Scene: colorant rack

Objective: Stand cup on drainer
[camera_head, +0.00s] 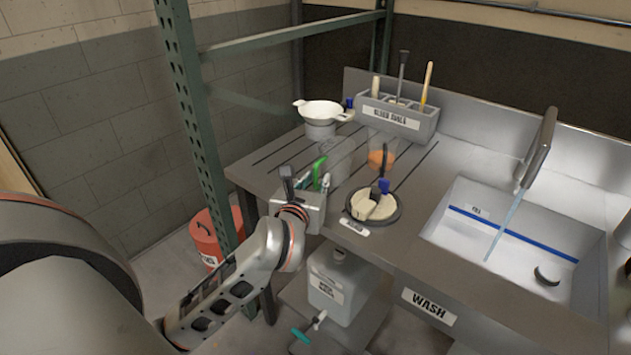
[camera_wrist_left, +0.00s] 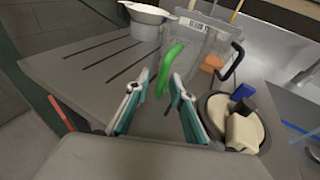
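A clear cup with a green handle stands on the grooved drainer (camera_head: 270,152). Its body shows in the head view (camera_head: 338,150) and the wrist view (camera_wrist_left: 190,38). The green handle (camera_wrist_left: 170,68) faces my left gripper (camera_head: 314,180). In the wrist view, the two teal-edged fingers (camera_wrist_left: 160,92) are spread, with the handle's lower end appearing between their tips. I cannot tell whether they touch it. A second clear cup with a black handle (camera_wrist_left: 236,66) stands beside it. My right gripper is not in view.
A round dark dish (camera_head: 372,206) with pale blocks sits right of the gripper. A white bowl (camera_head: 320,111) and a tool holder (camera_head: 398,120) stand behind. The sink (camera_head: 505,240) with its tap lies to the right. A green rack post (camera_head: 195,110) rises at left.

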